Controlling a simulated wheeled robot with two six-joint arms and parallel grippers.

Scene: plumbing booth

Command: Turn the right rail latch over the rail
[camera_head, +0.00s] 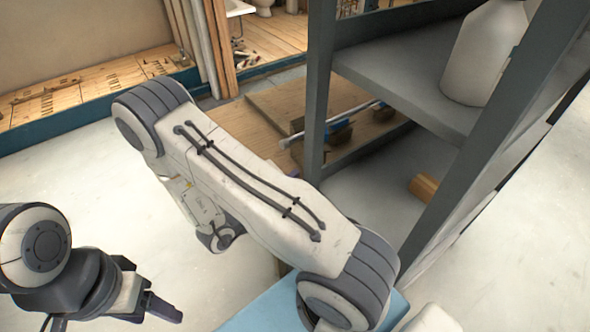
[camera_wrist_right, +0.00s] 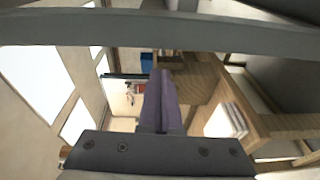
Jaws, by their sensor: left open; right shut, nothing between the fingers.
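My right gripper (camera_wrist_right: 161,78) shows in the wrist view with its purple-grey fingers together and nothing between them. In the head view my right arm crosses the middle and I cannot make out its fingertips. My left gripper (camera_head: 160,305) is low at the left of the head view, open and empty, away from the shelf. A thin pale bar (camera_head: 362,107) with blue fittings (camera_head: 338,132) lies over a wooden board behind the shelf post. I cannot tell whether it is the rail, and I cannot identify the right rail latch in either view.
A grey shelf unit (camera_head: 400,88) with a white bottle (camera_head: 482,52) stands at the right. A small wooden block (camera_head: 424,187) lies on its lower level. A dark bar (camera_wrist_right: 60,30) crosses the top of the wrist view. Pale floor is clear at the left.

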